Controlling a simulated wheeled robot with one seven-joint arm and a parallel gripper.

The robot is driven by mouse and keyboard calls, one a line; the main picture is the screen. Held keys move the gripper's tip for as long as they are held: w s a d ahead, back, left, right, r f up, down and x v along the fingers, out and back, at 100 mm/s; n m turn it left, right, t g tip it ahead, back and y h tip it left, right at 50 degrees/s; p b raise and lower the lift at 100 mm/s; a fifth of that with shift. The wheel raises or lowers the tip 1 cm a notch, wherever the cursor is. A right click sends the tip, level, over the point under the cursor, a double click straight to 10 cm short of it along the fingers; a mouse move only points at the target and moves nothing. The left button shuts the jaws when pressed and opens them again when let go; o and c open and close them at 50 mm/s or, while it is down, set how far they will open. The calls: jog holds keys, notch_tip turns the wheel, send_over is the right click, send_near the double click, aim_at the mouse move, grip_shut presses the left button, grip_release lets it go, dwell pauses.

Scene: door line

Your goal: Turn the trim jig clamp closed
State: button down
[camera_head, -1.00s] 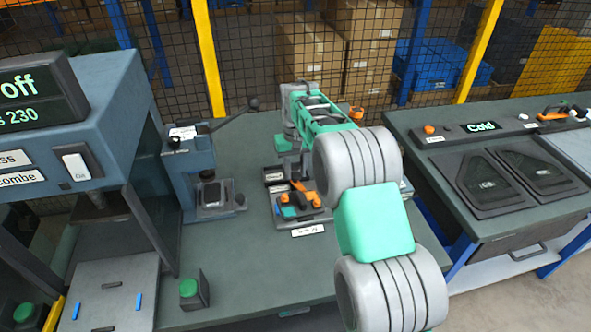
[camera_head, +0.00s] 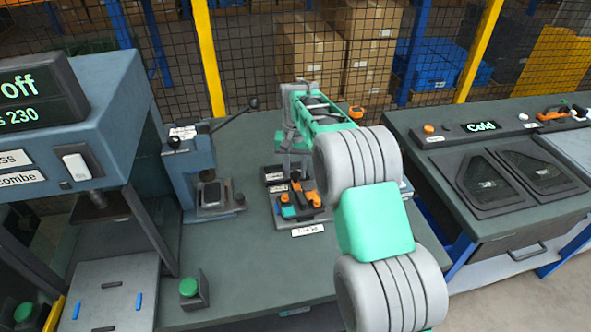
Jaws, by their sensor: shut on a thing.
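The trim jig (camera_head: 312,217) sits on the green bench top, with a label plate at its front edge. It carries dark and orange parts and a small blue piece on its left. Its orange clamp handle (camera_head: 296,187) stands at the jig's back left, pointing roughly front to back. My gripper (camera_head: 295,176) comes down over the jig from behind and is shut on the clamp handle. The fingertips are small and partly hidden by my own wrist and the handle.
A lever press (camera_head: 190,165) stands left of the jig. A green button box (camera_head: 191,290) is at the bench front. The large press (camera_head: 85,130) fills the left side. A heater unit marked Cold (camera_head: 500,170) is at right. The front middle bench is clear.

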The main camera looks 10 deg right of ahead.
aim_at(296, 174)
jog(key=shift+r, duration=0.1)
jog(key=c, duration=1)
grip_release()
jog(key=shift+c, duration=0.2)
notch_tip(296, 174, up, 8)
jog(key=shift+f+b, duration=0.15)
jog(key=shift+b, duration=0.35)
jog(key=s+r+n+t, duration=0.1)
jog(key=s+r, duration=0.2)
jog(key=s, duration=0.5)
jog(key=s+r+n+t, duration=0.1)
jog(key=s+r, duration=0.2)
jog(key=s, duration=0.4)
jog(key=s+f+n+t, duration=0.1)
jog(key=s+f, duration=0.5)
jog(key=s, duration=0.8)
jog(key=shift+f+t, duration=0.2)
jog(key=shift+t, duration=0.1)
